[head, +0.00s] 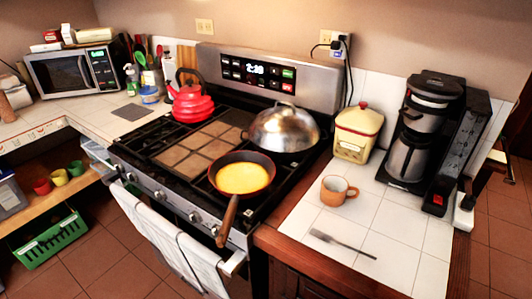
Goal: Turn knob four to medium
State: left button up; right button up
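The stove (195,150) stands in the middle of the head view, with a row of several silver knobs along its front edge. One knob (159,195) is near the middle of the row, another (194,217) is to its right, and one more (130,176) is to its left. No numbers are readable on the knobs, so I cannot tell which is knob four. Their settings are too small to read. Neither of my grippers is in view.
A pan with yellow food (243,178) sits on the front right burner, its handle (228,221) reaching over the knob panel. White towels (165,240) hang below the knobs on the oven handle (233,264). A red kettle (191,104) and domed lid (284,127) are farther back.

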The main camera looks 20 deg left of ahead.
aim_at(215, 228)
jog(key=j+z, duration=0.1)
jog(key=j, duration=2.35)
jog(key=k, duration=0.05)
